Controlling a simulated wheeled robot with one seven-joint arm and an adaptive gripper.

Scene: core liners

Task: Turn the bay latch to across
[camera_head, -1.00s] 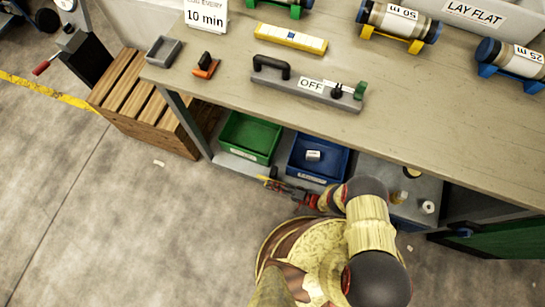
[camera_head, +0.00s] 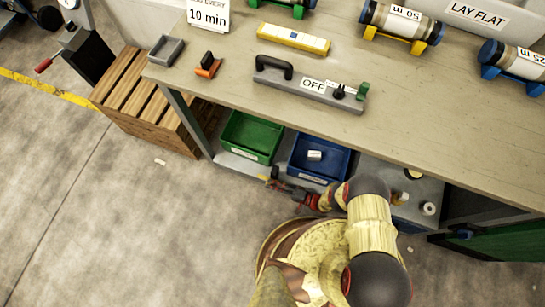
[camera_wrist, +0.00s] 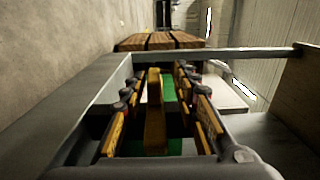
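I see no part that I can surely call the bay latch. A small blue fitting (camera_head: 463,232) sits on the dark frame under the bench at the right, beside a green panel (camera_head: 505,241); its setting cannot be made out. My gripper (camera_head: 270,180) is low in front of the bins, far left of that fitting. In the wrist view my gripper (camera_wrist: 158,115) shows yellow-padded fingers spread at left and right. A yellow upright bar (camera_wrist: 154,110) stands between them with gaps on both sides; I cannot tell whether it belongs to the gripper.
The bench top (camera_head: 440,115) overhangs a green bin (camera_head: 250,135) and a blue bin (camera_head: 318,160). On it stand a grey bar with an OFF label (camera_head: 312,86), a yellow block (camera_head: 293,38) and cylinders on cradles. A wooden crate (camera_head: 150,105) stands left; open floor lies in front.

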